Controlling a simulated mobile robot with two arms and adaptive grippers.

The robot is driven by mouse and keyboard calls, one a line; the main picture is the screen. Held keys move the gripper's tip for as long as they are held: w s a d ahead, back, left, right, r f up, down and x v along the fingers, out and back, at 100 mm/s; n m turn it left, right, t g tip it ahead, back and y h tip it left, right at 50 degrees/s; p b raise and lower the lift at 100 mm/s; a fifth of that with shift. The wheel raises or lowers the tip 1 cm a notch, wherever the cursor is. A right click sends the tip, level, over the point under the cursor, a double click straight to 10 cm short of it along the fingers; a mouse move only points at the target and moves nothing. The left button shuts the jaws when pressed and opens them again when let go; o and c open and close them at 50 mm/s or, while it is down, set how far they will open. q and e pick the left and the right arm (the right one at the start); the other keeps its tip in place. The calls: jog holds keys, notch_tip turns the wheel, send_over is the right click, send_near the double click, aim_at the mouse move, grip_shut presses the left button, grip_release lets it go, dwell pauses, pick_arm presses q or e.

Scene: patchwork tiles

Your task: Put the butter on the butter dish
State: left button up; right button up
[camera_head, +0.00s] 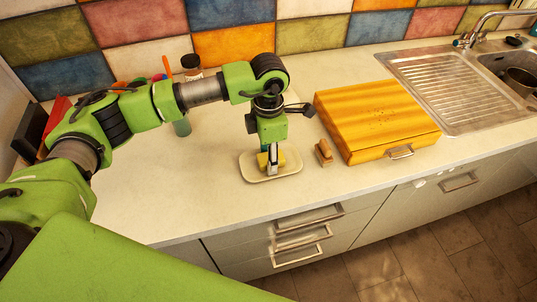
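The butter (291,161) is a yellow block at the butter dish (255,175), a shallow cream tray with rounded corners on the counter. My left gripper (271,160) points straight down over the dish. A finger shows in front of the butter, with yellow visible on both sides of it. The other finger is hidden, so I cannot tell whether the gripper is shut on the butter. Whether the butter touches the dish floor is also unclear. My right gripper is not in view.
A small brown wooden object (323,152) stands just right of the dish. A large yellow wooden box (375,115) with a metal handle lies farther right, before the sink (455,85). A dark-capped bottle (191,63) stands behind my arm. The counter's front left (180,205) is clear.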

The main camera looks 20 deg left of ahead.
pick_arm(q)
jog(key=shift+r, duration=0.1)
jog(key=shift+r, duration=0.5)
notch_tip(320, 180, up, 11)
jog(key=b, duration=0.3)
jog(key=shift+r, duration=0.1)
